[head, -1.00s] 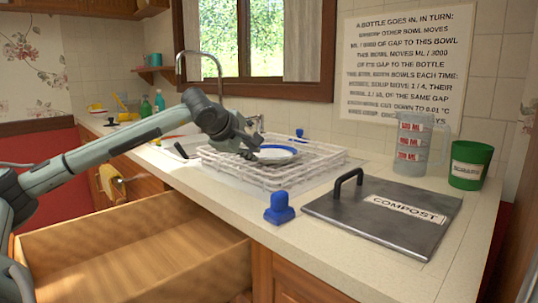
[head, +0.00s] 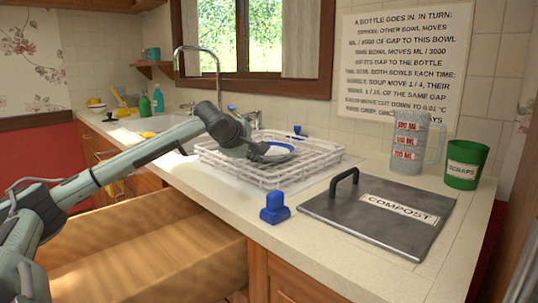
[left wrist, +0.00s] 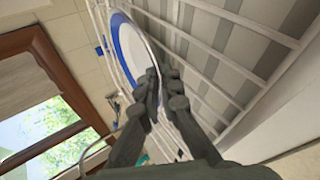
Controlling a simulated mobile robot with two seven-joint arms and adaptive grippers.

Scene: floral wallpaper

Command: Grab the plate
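The plate (head: 279,149) is white with a blue band and stands tilted in the white dish rack (head: 285,176) on the counter. In the left wrist view the plate (left wrist: 128,50) shows at the top, left of the fingers, with the wires of the rack (left wrist: 235,18) to its right. My left gripper (head: 262,153) is at the plate's near left edge, inside the rack. In the left wrist view its dark fingers (left wrist: 161,78) are close together with the plate's rim between their tips. My right gripper is out of view.
A blue stopper-like object (head: 275,208) stands on the counter in front of the rack. Right of it are a compost lid (head: 370,212), a measuring jug (head: 409,140) and a green scraps cup (head: 465,164). An open drawer (head: 150,250) juts out below. The faucet (head: 218,75) rises behind.

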